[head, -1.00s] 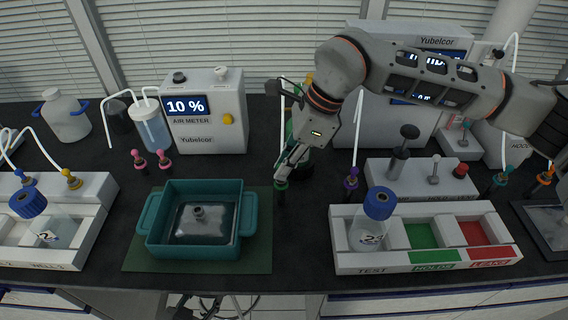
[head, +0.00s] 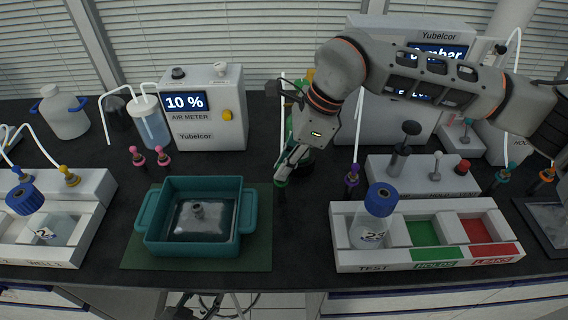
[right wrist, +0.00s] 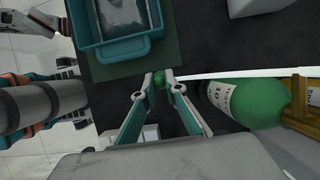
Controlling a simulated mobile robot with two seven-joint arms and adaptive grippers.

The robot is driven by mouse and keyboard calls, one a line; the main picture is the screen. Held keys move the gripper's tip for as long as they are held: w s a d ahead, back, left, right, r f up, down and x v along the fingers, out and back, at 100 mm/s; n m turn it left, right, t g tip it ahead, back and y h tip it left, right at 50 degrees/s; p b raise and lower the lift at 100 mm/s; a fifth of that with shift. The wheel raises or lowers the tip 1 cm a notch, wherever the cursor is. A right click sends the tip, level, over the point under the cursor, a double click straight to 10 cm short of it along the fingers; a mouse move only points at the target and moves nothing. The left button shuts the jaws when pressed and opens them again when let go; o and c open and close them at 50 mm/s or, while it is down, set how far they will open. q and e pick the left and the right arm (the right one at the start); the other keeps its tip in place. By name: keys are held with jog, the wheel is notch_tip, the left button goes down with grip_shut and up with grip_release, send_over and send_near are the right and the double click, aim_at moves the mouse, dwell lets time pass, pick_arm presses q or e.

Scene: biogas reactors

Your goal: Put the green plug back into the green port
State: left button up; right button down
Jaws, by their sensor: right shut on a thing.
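My right gripper (head: 282,178) points down over the black bench between the teal tub and the white test rack. It is shut on the green plug (head: 281,184), a small green cap with a dark lower part. In the right wrist view the green plug (right wrist: 158,79) sits between the two fingertips (right wrist: 158,76). A white hose (right wrist: 200,75) runs close by to the right in that view. I cannot make out the green port; the gripper and arm cover part of the area behind.
The teal tub (head: 146,220) on a green mat (head: 255,255) stands left of the gripper. A green bottle (right wrist: 245,102) is close behind it. The test rack (head: 345,262), a purple plug (head: 352,174) and the air meter (head: 215,110) stand around. Bare bench lies in front.

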jog(key=c, duration=2)
grip_release()
jog(key=shift+r, duration=0.1)
jog(key=v, duration=1.2)
jog(key=shift+s, duration=0.1)
